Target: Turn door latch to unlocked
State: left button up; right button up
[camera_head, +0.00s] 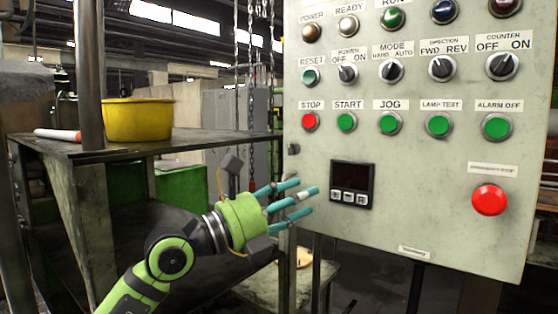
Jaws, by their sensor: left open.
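The grey control panel (420,215) fills the right side of the head view. A small dark fitting (293,149) sits at its left edge and may be the door latch; it is too small to tell which way it is turned. My left gripper (305,196), green with teal fingers, is below this fitting, near the panel's left edge. Its fingers are spread and hold nothing. They point right, towards the small dark display (352,176); I cannot tell whether they touch the panel. My right gripper is not in view.
The panel carries several buttons and switches, with a red stop button (309,121) near the left edge and a large red button (489,200) at lower right. A metal shelf (215,140) at left holds a yellow bowl (138,120). Chains (251,100) hang behind.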

aim_at(289, 148)
pick_arm(q)
jog(key=w+a+r+m+t+y, duration=0.1)
jog(key=w+a+r+t+y, duration=0.1)
jog(key=a+r+t+y, duration=0.35)
jog(key=shift+g+y, duration=0.65)
jog(key=shift+g, duration=0.2)
jog(key=w+d+p, duration=0.1)
jog(key=w+d+r+p, duration=0.1)
jog(key=w, duration=0.1)
jog(key=w+d+r+p, duration=0.1)
jog(key=w, duration=0.1)
jog(key=shift+w+r+p, duration=0.15)
jog(key=shift+p, duration=0.15)
jog(key=shift+w+d+f, duration=0.2)
jog(key=shift+w+d, duration=0.1)
jog(key=shift+w, duration=0.1)
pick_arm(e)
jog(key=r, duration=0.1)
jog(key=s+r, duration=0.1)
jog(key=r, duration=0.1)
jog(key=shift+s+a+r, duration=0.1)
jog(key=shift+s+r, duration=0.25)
pick_arm(q)
jog(key=shift+c, duration=0.4)
grip_shut()
